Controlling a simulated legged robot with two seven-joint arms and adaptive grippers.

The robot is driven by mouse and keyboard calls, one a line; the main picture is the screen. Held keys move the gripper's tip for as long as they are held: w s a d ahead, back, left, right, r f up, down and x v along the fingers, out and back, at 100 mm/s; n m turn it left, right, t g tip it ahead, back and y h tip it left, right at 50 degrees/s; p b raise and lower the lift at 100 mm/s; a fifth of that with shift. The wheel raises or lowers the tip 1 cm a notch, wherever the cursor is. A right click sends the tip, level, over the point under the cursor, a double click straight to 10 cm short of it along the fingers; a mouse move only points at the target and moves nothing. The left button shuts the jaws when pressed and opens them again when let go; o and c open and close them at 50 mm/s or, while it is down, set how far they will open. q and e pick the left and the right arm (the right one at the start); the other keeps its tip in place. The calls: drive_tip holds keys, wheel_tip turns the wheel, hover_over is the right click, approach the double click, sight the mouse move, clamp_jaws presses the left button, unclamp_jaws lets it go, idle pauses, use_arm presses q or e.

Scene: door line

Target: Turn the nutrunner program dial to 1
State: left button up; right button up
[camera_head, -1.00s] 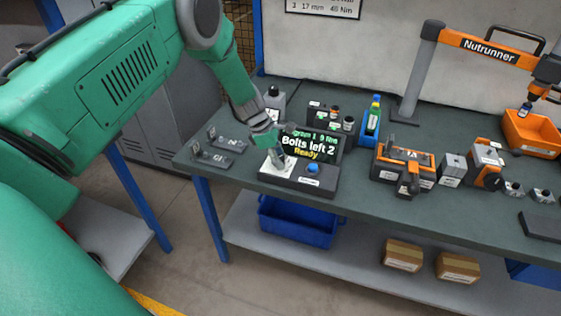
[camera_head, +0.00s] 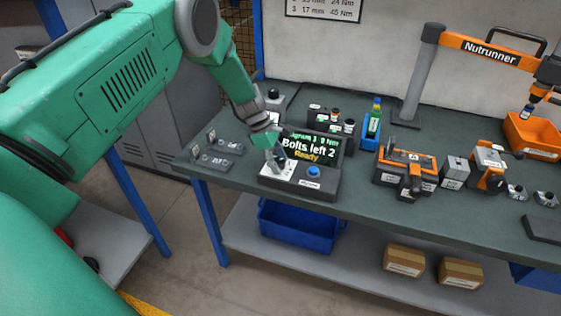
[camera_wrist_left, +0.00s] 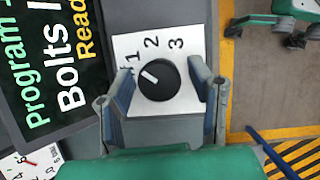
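The black program dial (camera_wrist_left: 158,79) sits on a white plate marked 1, 2 and 3 in the left wrist view. Its white pointer line aims up-left, towards the 1. My left gripper (camera_wrist_left: 160,88) is open, with one finger on each side of the dial and small gaps visible. In the head view my left gripper (camera_head: 273,163) is over the white plate on the control box (camera_head: 322,187), largely hiding the dial. The display (camera_head: 315,147) reads "Program 1", "Bolts left 2" and "Ready". My right gripper is not in view.
A blue button (camera_head: 313,171) is right of the dial on the box. Small labelled parts (camera_head: 222,150) lie to the left. A blue bottle holder (camera_head: 373,125) and an orange-black tool (camera_head: 405,170) stand to the right. The nutrunner arm (camera_head: 485,50) is at back right.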

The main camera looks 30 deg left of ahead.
use_arm(q)
drive_tip(key=shift+a, duration=0.1)
drive_tip(key=shift+w+r, duration=0.1)
drive_tip(key=v, duration=1.1)
drive_tip(key=shift+a+r, duration=0.25)
drive_tip(key=shift+a, duration=0.1)
